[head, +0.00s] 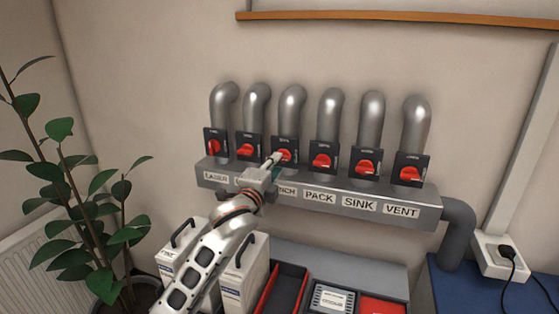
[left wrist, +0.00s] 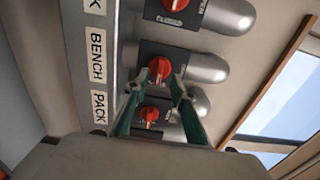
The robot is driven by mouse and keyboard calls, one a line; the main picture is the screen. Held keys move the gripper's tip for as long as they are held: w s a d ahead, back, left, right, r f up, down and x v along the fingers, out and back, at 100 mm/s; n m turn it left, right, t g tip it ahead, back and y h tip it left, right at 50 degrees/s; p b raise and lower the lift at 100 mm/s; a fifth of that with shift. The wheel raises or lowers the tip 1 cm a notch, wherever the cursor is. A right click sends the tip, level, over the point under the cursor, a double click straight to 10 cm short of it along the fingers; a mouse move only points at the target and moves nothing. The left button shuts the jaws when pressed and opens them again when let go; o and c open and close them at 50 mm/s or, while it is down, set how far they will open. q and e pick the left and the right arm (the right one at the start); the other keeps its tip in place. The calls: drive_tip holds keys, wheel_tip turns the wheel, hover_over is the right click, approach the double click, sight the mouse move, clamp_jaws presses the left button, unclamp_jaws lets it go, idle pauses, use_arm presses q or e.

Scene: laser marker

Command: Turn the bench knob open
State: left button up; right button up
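The bench knob (head: 285,156) is a red knob on a dark plate, third from the left in a row of valves. In the left wrist view the bench knob (left wrist: 160,68) is beside the BENCH label (left wrist: 97,50). My left gripper (head: 275,159) reaches up to it and partly hides it and its label in the head view. In the left wrist view the green fingers of my left gripper (left wrist: 157,82) are spread, with the knob between their tips. I cannot tell whether they touch it. My right gripper is in neither view.
Neighbouring red knobs sit close on both sides, including the PACK knob (head: 321,161). The grey label box (head: 430,206) runs below the valves, with pipes above. White binders (head: 243,270) and trays (head: 283,290) stand below. A plant (head: 75,190) is at the left.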

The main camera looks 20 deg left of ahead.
use_arm(q)
drive_tip(key=shift+w, duration=1.7)
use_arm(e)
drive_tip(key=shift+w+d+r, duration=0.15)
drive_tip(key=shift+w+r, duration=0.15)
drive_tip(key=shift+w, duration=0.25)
use_arm(q)
clamp_jaws()
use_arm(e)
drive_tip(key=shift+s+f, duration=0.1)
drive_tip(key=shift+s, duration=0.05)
